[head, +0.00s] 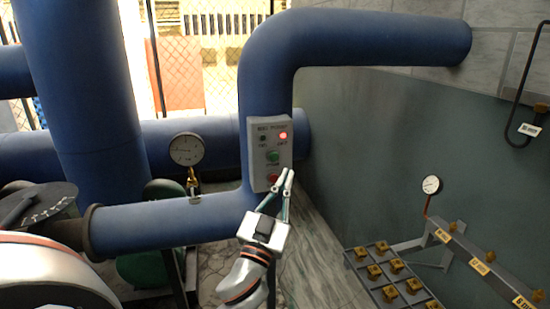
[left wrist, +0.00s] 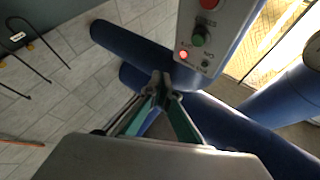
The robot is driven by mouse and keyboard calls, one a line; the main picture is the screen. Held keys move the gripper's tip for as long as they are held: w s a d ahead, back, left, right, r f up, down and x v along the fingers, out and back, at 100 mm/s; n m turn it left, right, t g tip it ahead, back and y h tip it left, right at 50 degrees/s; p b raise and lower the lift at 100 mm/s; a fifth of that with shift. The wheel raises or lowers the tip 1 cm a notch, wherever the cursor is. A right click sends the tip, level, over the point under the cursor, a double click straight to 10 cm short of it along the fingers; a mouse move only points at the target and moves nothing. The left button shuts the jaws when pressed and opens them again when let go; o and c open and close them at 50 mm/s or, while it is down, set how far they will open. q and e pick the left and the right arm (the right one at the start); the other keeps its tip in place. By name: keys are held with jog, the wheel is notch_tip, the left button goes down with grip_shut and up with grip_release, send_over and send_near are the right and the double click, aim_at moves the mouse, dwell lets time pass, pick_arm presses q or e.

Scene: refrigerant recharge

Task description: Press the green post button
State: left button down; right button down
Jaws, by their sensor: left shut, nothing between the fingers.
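A grey control box (head: 270,153) is fixed to the blue vertical pipe. The green button (head: 273,157) sits on its face, above a red button (head: 273,178) and below a lit red lamp (head: 283,135). My left gripper (head: 287,172) is shut and empty, in front of the box's lower right part and below the green button in the head view. In the left wrist view the green button (left wrist: 201,36) is above and right of the shut fingertips (left wrist: 161,80). I cannot tell whether the fingertips touch the box. My right gripper is not in view.
Thick blue pipes (head: 160,222) run around the box. A pressure gauge (head: 187,149) stands on the pipe at left. A rack with brass fittings (head: 394,275) and a labelled rail (head: 481,265) are at lower right. The wall area right of the box is clear.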

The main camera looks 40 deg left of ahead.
pick_arm(q)
jog(key=shift+w+a+p, duration=0.15)
jog(key=shift+w+a, duration=1.25)
jog(key=shift+a, duration=0.2)
jog(key=shift+w+a+p, duration=0.15)
jog(key=shift+w+a, duration=1.2)
jog(key=shift+a, duration=0.25)
jog(key=shift+a, duration=0.1)
jog(key=shift+w+a, duration=0.25)
jog(key=shift+w+a, duration=0.35)
jog(key=shift+a, duration=0.05)
jog(key=shift+s+d, duration=0.15)
jog(key=shift+s+d+p, duration=0.3)
jog(key=shift+s+d, duration=0.2)
jog(key=shift+d, duration=0.1)
dwell(0.3)
jog(key=s+d, duration=0.3)
jog(key=shift+s+d, duration=0.1)
jog(key=shift+d, duration=0.3)
